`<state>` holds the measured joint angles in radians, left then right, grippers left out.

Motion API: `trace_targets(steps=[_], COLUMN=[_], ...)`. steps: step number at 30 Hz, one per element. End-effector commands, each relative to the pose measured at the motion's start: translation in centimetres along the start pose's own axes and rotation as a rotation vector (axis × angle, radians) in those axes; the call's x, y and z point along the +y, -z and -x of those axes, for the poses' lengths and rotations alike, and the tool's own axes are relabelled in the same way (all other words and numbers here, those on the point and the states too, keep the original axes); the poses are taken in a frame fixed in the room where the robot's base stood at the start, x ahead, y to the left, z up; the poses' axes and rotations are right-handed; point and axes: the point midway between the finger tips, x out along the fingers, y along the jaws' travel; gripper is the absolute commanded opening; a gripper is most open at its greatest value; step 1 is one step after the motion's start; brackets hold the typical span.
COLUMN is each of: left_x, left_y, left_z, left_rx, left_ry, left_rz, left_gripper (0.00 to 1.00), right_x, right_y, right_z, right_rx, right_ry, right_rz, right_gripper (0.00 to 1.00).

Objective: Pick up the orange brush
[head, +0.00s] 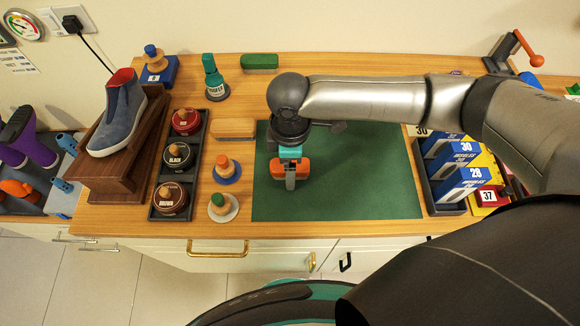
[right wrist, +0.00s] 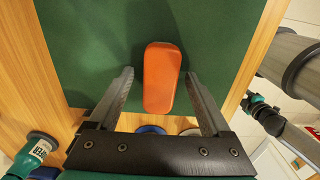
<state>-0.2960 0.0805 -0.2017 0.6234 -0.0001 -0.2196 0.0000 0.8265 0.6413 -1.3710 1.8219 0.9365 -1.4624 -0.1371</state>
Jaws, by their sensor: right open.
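The orange brush (head: 304,168) lies on the green mat (head: 370,190), partly hidden under my right gripper (head: 290,180) in the head view. In the right wrist view the orange brush (right wrist: 161,80) is a long rounded block lying lengthwise between the two dark fingers of my right gripper (right wrist: 160,76). The fingers are open, with a gap on each side of the brush. I cannot tell how far the fingertips are above the mat. My left gripper is not in view.
Left of the mat are a dark tray (head: 157,205) of polish tins, small round brushes (head: 222,207) and a blue shoe (head: 117,115) on a wooden stand. A tan block (head: 233,128) sits close by. Boxes (head: 458,165) stand right. The mat's right part is clear.

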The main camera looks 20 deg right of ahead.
Motion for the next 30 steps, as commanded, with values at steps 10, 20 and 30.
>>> trace_targets(steps=[10,20,30], left_x=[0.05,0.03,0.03], left_y=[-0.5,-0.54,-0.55], left_z=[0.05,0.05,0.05], left_rx=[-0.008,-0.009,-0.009], left_ry=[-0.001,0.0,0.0], left_rz=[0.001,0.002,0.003], left_gripper=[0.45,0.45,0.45], right_x=[-0.01,0.0,0.02], right_y=[0.01,0.01,0.02], right_z=[0.08,0.09,0.11], right_rx=[0.0,0.0,0.0], right_ry=[0.0,0.0,0.0], right_rz=[0.0,0.0,0.0], right_gripper=[0.6,0.23,0.0])
